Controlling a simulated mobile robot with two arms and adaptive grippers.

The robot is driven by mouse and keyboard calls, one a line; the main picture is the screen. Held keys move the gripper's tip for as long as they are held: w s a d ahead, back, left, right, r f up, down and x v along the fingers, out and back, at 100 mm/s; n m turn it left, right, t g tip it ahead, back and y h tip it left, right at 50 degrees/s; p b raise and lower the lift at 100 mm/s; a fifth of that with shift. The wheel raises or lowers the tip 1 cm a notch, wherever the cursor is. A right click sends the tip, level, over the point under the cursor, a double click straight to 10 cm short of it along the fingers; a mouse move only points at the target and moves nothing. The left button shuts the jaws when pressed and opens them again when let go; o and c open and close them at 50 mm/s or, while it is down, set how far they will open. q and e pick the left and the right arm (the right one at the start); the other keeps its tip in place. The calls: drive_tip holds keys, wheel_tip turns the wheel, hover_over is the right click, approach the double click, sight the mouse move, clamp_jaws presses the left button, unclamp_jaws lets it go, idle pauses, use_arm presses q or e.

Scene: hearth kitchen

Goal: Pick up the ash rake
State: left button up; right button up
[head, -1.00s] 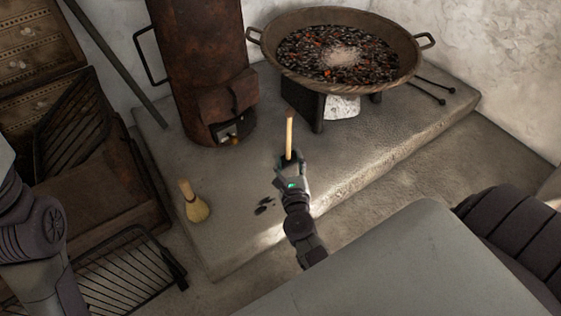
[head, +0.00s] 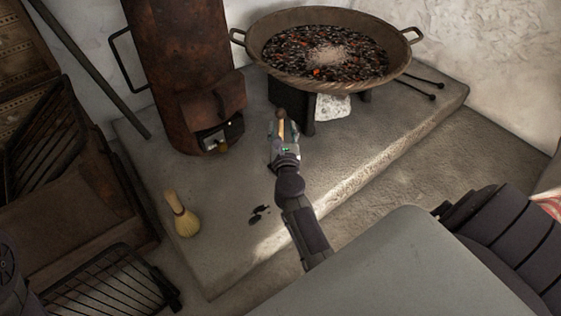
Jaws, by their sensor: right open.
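The pale wooden handle (head: 281,125) of what looks like the ash rake shows at the foot of the brazier stand, above or on the stone hearth. It has a darker end; a rake head cannot be made out. My right gripper (head: 282,122) is open, with its fingers on either side of the handle. Whether they touch it cannot be told. The gripper hides the handle's near part. My left gripper is out of view; only part of that arm shows at the lower left.
A wide pan of embers (head: 262,75) stands just behind my right gripper. A rusty stove (head: 180,70) is to its left. A hand brush (head: 185,222) and dark bits (head: 258,214) lie on the hearth (head: 220,262). Two black rods (head: 425,88) lie behind right.

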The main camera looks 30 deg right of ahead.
sight(281, 123)
drive_tip(key=x, duration=0.3)
drive_tip(key=b+x, duration=0.1)
drive_tip(key=shift+w+f, duration=0.15)
drive_tip(key=shift+f, duration=0.1)
clamp_jaws()
